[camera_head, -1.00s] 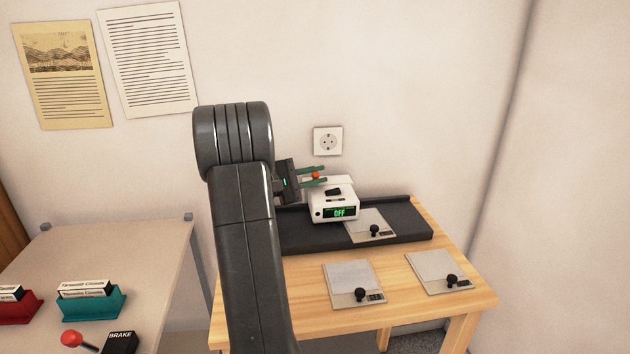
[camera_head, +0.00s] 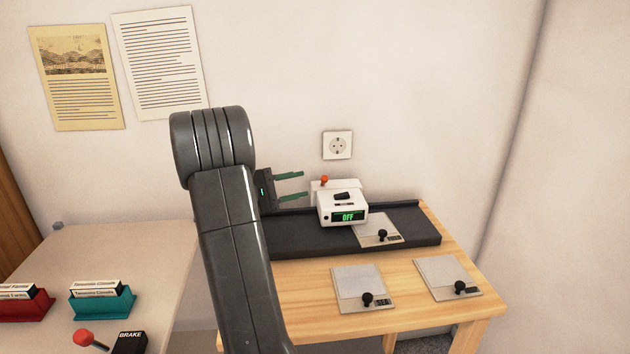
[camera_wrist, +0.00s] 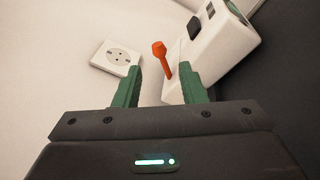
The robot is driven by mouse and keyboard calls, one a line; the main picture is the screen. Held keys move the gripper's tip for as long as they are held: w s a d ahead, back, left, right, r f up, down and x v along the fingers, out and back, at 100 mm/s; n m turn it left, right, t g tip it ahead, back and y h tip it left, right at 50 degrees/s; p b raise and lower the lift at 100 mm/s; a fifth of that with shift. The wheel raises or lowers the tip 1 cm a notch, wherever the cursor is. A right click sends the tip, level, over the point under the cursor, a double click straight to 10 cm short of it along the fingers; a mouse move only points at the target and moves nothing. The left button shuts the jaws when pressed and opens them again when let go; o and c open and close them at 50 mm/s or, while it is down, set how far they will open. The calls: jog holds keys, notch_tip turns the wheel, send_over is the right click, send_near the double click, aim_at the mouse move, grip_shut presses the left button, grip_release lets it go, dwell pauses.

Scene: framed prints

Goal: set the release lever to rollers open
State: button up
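The release lever is a small red-orange lever (camera_head: 324,180) on the left side of a white machine (camera_head: 342,207) whose green display reads OFF. The lever also shows in the wrist view (camera_wrist: 164,62), standing out beyond the fingertips and roughly between them. My gripper (camera_head: 298,184) is open, with its green fingers apart and nothing between them. It is to the left of the lever and clear of it. A dark switch (camera_wrist: 194,28) sits on the machine's top. No marking for the lever's positions is readable.
The machine stands on a black mat (camera_head: 420,236) on a wooden table (camera_head: 320,285). Several clipboard-like plates with black knobs lie there. A wall socket (camera_head: 337,145) is behind. A side table (camera_head: 150,250) at left holds card holders and a red-knobbed BRAKE lever (camera_head: 84,338).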

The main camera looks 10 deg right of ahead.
aim_at(324, 178)
jog(key=v, duration=0.5)
jog(key=shift+a, duration=0.4)
jog(key=shift+f, duration=0.1)
jog(key=shift+d, duration=0.15)
jog(key=b+x, duration=0.1)
jog(key=x, duration=1.2)
jog(key=shift+d, duration=0.4)
jog(key=shift+r+p, duration=0.25)
jog(key=shift+p, duration=0.2)
jog(key=shift+w+a, duration=0.1)
jog(key=shift+a, duration=0.05)
jog(key=shift+f, duration=0.15)
